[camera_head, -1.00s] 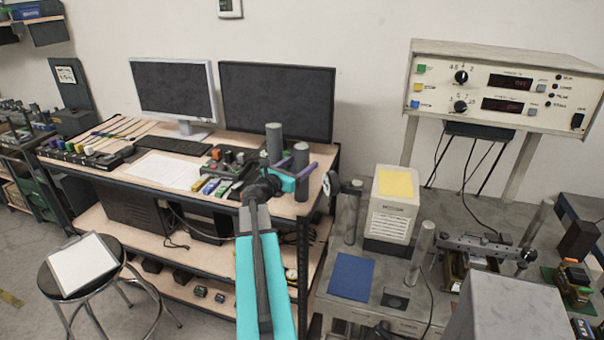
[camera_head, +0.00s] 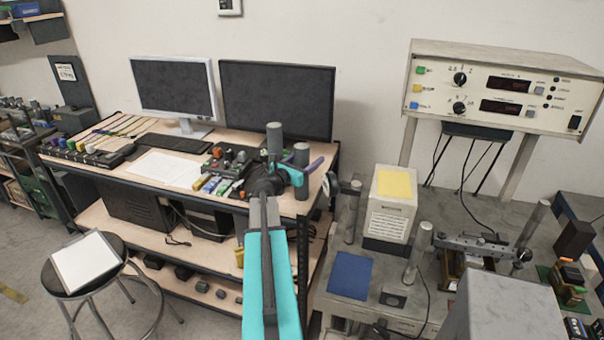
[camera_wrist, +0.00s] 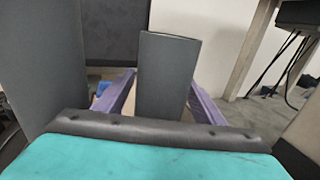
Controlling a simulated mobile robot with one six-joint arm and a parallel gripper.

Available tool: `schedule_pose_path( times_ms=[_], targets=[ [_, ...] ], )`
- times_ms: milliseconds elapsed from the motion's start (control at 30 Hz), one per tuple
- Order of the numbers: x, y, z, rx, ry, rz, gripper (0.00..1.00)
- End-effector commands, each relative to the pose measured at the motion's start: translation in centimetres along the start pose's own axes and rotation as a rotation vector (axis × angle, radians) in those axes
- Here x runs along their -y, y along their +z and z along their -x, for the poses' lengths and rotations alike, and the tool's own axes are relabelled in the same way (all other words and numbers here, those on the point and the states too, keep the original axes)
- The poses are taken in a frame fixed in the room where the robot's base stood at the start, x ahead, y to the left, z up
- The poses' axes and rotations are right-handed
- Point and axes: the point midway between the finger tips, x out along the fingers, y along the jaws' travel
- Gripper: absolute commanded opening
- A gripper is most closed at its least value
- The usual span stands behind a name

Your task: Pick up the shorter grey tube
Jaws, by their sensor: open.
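The shorter grey tube (camera_head: 301,155) stands upright near the right end of the wooden desk. The taller grey tube (camera_head: 274,138) stands just left of it and farther up in the picture. My gripper (camera_head: 303,167) is at the shorter tube, with its purple fingers open. In the wrist view the shorter tube (camera_wrist: 167,78) stands between the two purple fingers (camera_wrist: 163,95), with a finger on each side. The taller tube (camera_wrist: 52,65) fills the left of that view, outside the fingers. The tubes' lower ends are partly hidden by my gripper.
Two monitors stand behind, the dark one (camera_head: 277,98) close behind the tubes. A control box (camera_head: 228,158) and small coloured blocks (camera_head: 212,186) lie left of my gripper. A white box with a yellow top (camera_head: 394,200) stands on the grey bench at right.

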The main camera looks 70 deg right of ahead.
Motion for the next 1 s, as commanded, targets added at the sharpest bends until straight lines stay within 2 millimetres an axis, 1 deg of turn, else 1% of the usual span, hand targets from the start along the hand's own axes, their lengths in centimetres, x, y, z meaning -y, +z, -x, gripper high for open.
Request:
schedule_pose_path(
  times_ms=[67,100,433,833,1000],
  targets=[
    [0.0,0.0,0.0,0.000,0.000,0.000,0.63],
    [0.0,0.0,0.0,0.000,0.000,0.000,0.57],
    [0.0,0.0,0.0,0.000,-0.001,0.000,0.01],
    [0.0,0.3,0.0,0.002,-0.001,0.000,0.00],
    [0.1,1.1,0.0,0.004,-0.001,0.000,0.00]
  ],
)
